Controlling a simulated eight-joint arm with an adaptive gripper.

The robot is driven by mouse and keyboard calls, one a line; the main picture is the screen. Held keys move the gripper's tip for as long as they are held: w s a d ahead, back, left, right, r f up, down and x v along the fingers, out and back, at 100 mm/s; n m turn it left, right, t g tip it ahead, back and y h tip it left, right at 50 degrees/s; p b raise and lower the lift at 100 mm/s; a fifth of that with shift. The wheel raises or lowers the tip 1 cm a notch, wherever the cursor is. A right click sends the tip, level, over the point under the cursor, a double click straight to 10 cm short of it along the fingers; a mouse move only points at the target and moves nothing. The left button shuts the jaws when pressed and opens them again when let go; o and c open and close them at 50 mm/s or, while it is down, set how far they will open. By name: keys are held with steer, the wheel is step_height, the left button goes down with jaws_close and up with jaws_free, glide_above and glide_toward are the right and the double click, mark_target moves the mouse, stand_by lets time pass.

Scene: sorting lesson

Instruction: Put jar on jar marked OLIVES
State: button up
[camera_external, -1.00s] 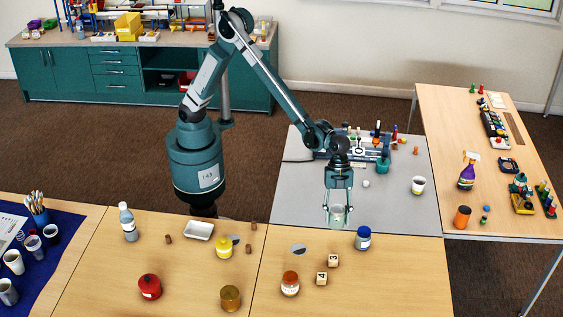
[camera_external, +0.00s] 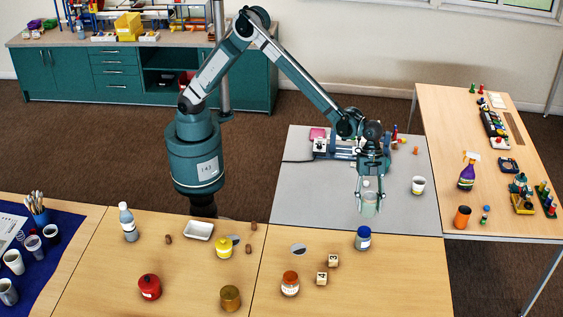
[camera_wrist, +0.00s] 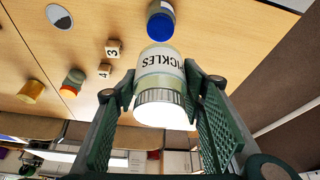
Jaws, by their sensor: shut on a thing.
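My gripper (camera_external: 369,206) is shut on a clear jar (camera_external: 369,201), held above the grey mat near its front edge. In the wrist view, the held jar (camera_wrist: 159,88) sits between the finger pads and its label reads PICKLES. A blue-lidded jar (camera_external: 363,238) stands on the wooden table just in front of and below the held jar. It also shows in the wrist view (camera_wrist: 160,25), beyond the held jar and apart from it. An orange-brown jar (camera_external: 290,284) with a pale label stands further left. I cannot read the word OLIVES on any jar.
Two numbered cubes (camera_external: 321,278) and a grey disc (camera_external: 298,249) lie left of the blue-lidded jar. A white cup (camera_external: 418,185) stands on the mat.

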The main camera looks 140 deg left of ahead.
mark_target(369, 194)
steer(key=shift+f, duration=3.15)
steer(key=shift+f, duration=0.1)
steer(key=shift+f+b, duration=0.4)
steer(key=shift+f, duration=1.35)
steer(key=shift+f, duration=0.15)
steer(key=o, duration=0.9)
steer(key=shift+o, duration=0.2)
steer(key=shift+r, duration=0.2)
steer(key=shift+p+v, duration=0.5)
steer(key=shift+v, duration=5.45)
